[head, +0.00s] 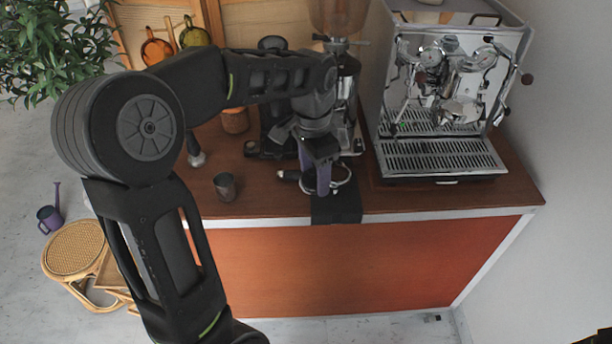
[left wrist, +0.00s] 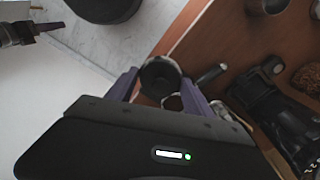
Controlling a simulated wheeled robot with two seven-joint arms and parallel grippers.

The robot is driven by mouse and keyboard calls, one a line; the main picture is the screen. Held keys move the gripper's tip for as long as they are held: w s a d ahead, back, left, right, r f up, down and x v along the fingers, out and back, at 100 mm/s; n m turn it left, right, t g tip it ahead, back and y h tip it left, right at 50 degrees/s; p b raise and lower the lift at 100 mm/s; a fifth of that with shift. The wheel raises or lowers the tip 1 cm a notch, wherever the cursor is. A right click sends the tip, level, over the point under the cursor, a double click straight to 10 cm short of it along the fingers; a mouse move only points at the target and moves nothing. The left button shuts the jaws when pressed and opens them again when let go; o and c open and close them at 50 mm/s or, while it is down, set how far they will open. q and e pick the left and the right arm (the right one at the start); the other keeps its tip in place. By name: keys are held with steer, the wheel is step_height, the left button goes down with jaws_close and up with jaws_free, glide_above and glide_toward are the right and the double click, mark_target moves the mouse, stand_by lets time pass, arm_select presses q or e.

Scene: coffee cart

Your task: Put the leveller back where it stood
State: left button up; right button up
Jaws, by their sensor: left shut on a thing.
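The leveller, a round dark piece (left wrist: 160,77), sits between the purple fingers of my left gripper (left wrist: 165,90) in the left wrist view. In the head view my left gripper (head: 318,178) points down above the front of the counter, and the leveller is hidden there. The gripper is shut on it.
A black mat (head: 337,210) hangs over the counter's front edge. A metal cup (head: 225,187) and a tamper-like tool (head: 195,155) stand to the left. The espresso machine (head: 440,165) fills the right; a grinder (head: 347,70) stands behind my gripper. Counter between cup and mat is clear.

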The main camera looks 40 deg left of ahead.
arm_select(q)
steer(key=w+d+f+n+b, duration=0.3)
steer(key=w+d+f+n, duration=0.2)
steer(key=w+d+f, duration=0.2)
steer(key=d+f, duration=0.2)
steer(key=d, duration=0.2)
steer(key=shift+d+f+n+b, duration=0.3)
steer(key=shift+f+b, duration=0.05)
steer(key=shift+f, duration=0.05)
arm_select(e)
step_height(320, 180, down, 4)
steer(key=shift+s+r, duration=0.1)
steer(key=shift+c, duration=0.3)
